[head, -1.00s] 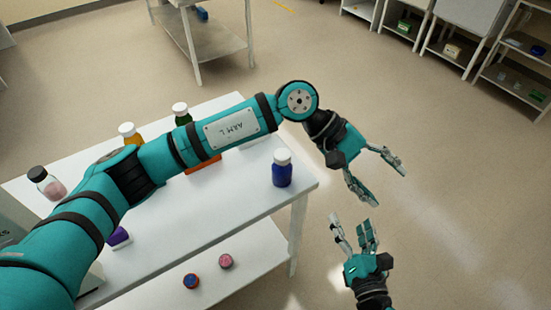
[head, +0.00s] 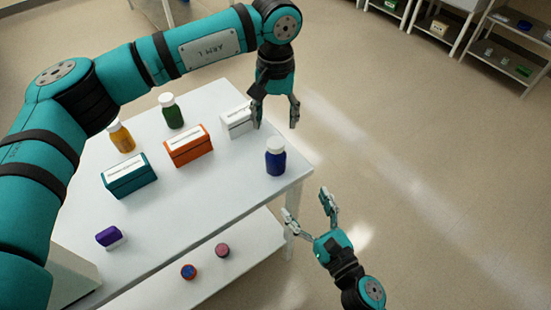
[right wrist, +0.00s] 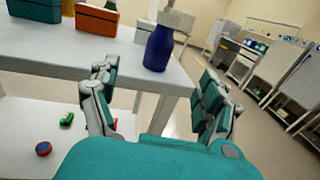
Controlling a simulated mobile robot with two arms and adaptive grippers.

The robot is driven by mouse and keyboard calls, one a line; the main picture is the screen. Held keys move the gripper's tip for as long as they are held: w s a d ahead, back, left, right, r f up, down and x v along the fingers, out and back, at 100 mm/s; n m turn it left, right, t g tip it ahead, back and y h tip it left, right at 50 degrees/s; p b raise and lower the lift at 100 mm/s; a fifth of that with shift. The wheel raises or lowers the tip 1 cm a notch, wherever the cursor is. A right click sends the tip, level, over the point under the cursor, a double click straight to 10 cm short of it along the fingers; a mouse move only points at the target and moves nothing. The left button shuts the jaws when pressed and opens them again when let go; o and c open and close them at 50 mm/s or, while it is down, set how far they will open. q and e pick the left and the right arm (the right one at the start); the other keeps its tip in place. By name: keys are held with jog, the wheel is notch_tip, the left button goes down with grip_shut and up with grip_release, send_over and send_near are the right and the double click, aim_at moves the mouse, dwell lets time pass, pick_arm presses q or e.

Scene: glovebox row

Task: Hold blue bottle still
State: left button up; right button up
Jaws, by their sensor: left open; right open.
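The blue bottle (head: 275,161) with a white cap stands upright near the right corner of the white table (head: 225,195). It also shows in the right wrist view (right wrist: 159,48), beyond my right gripper (right wrist: 157,100) and between its fingers in the picture. My left gripper (head: 275,112) is open and empty, above and behind the bottle in the head view, fingers pointing down. My right gripper (head: 307,207) is open and empty, in front of and to the right of the bottle, off the table's edge. Neither gripper touches the bottle.
A white box (head: 237,122), an orange box (head: 188,146) and a teal box (head: 129,177) stand left of the bottle. A green bottle (head: 172,111) and an amber bottle (head: 121,137) stand behind. A purple item (head: 109,237) lies at front left. Round items (head: 189,271) lie on the lower shelf.

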aim_at(281, 165)
jog(key=x, duration=1.6)
jog(key=shift+d, duration=0.1)
grip_shut()
